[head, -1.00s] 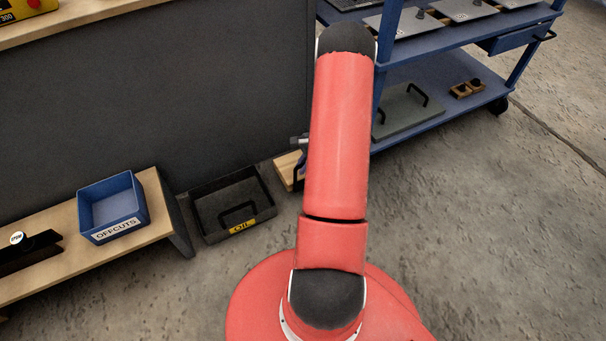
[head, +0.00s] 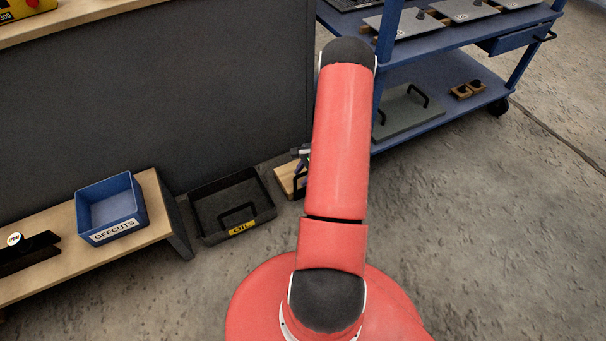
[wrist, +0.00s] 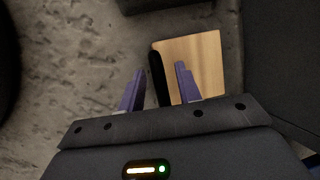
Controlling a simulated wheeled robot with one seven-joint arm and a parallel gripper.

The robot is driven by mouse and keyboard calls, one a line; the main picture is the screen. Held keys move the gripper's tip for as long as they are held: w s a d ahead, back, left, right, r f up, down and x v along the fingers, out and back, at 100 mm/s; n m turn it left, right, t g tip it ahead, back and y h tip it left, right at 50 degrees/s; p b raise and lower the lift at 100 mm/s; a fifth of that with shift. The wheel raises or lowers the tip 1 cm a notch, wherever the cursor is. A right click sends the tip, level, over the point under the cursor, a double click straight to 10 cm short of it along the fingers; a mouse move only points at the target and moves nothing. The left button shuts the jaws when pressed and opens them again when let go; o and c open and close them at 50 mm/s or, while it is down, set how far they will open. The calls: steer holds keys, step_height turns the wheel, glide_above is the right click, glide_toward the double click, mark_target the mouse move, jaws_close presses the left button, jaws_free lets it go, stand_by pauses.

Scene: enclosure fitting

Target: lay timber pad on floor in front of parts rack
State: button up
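The timber pad (head: 285,180) is a pale wooden block with a black handle. It lies on the floor between the oil tray and my arm, partly hidden by the arm in the head view. In the wrist view the pad (wrist: 203,62) shows its wood grain, with the black handle (wrist: 157,80) along its left side. My gripper (wrist: 160,68) has two purple fingers standing apart, with the handle in the gap between them. I cannot tell how far the fingers are above the handle. The blue parts rack (head: 440,112) stands at upper right.
A black oil tray (head: 205,225) sits left of the pad. A dark grey panel (head: 150,95) rises behind. A low wooden bench (head: 150,195) bears a blue offcuts bin (head: 108,232). A grey-green plate with handles (head: 400,120) lies on the rack's lower shelf. Floor before the rack is clear.

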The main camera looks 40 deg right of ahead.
steer(key=p+v, duration=0.2)
steer(key=v, duration=1)
steer(key=w+a+r+n+h, duration=0.1)
steer(key=a+r+n, duration=0.4)
steer(key=a+r, duration=0.55)
steer(key=w+a+r+n+h, duration=0.15)
steer(key=a+r+n, duration=0.5)
steer(key=r, duration=0.65)
steer(key=s+a+r+n+t, duration=0.1)
steer(key=s+a+r+n, duration=0.3)
steer(key=s+a, duration=0.3)
steer(key=s+a+r+n+t+h, duration=0.1)
steer(key=s+a+r+n, duration=0.3)
steer(key=s+a+r, duration=0.3)
steer(key=shift+s+a+n, duration=0.35)
steer(key=shift+s+a, duration=0.25)
steer(key=shift+a, duration=0.05)
steer(key=shift+r, duration=0.1)
step_height(320, 180, up, 9)
steer(key=p, duration=0.8)
steer(key=shift+f, duration=0.25)
